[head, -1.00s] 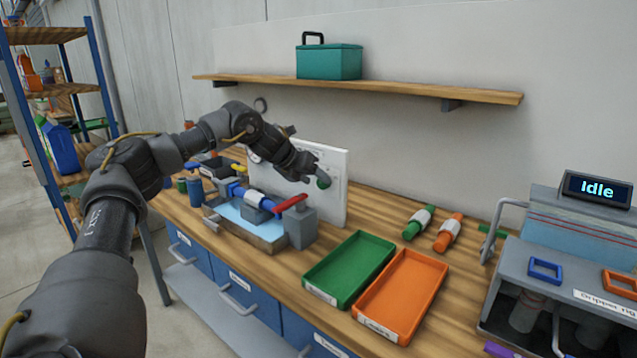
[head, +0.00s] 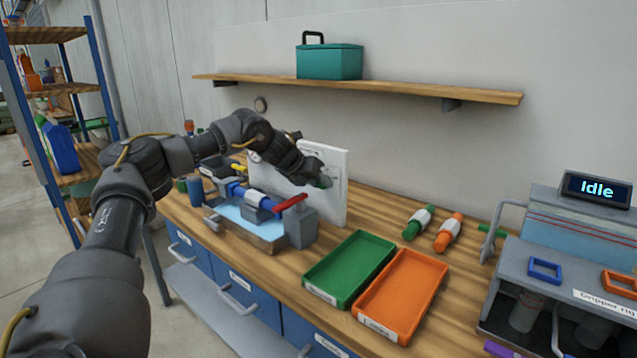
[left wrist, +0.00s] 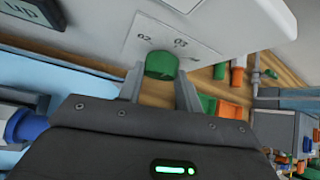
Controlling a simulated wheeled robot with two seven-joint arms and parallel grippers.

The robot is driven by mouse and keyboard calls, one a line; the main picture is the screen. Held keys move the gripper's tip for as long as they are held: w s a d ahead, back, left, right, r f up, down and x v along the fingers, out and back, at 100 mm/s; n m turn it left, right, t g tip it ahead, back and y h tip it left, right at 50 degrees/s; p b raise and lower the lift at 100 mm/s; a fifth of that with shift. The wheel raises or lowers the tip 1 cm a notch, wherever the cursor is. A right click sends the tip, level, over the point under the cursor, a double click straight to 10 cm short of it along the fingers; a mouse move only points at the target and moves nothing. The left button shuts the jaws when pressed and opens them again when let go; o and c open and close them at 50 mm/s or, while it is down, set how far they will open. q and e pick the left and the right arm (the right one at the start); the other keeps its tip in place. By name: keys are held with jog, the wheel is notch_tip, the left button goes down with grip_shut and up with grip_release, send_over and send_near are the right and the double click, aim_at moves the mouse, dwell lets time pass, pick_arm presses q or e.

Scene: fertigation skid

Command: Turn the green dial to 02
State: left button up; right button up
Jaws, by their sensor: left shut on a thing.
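The green dial (head: 325,181) is on the face of a white panel (head: 337,207) that stands upright at the back of the bench. My left gripper (head: 319,173) reaches it from the left and covers much of it. In the left wrist view, the fingers (left wrist: 160,88) are on both sides of the green dial (left wrist: 161,65), shut on it. The printed marks 02 and 03 show on the white panel (left wrist: 190,25) beyond the dial. I cannot tell which mark the dial points to. My right gripper is not in view.
A blue pipe with a red lever (head: 291,203) stands in front of the panel. A green tray (head: 309,290) and an orange tray (head: 375,328) lie to the right. A rig with a screen reading Idle (head: 597,189) is at far right. A shelf (head: 400,88) runs above.

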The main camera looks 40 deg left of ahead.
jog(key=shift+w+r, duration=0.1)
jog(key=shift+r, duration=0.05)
pick_arm(q)
jog(key=n+h+p, duration=0.1)
jog(key=h, duration=0.1)
jog(key=n+h+p, duration=0.1)
jog(key=h, duration=0.1)
jog(key=a+n+t+h+p, duration=0.1)
jog(key=shift+f+n+h, duration=0.3)
jog(key=shift+h, duration=0.1)
jog(key=shift+f+n+t+h+b, duration=0.1)
jog(key=shift+n+t+h+b, duration=0.25)
jog(key=shift+n+t+h, duration=0.55)
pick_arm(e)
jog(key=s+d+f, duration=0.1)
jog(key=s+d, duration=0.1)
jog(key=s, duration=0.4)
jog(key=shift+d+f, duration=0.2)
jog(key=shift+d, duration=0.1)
pick_arm(q)
jog(key=shift+g+h, duration=0.3)
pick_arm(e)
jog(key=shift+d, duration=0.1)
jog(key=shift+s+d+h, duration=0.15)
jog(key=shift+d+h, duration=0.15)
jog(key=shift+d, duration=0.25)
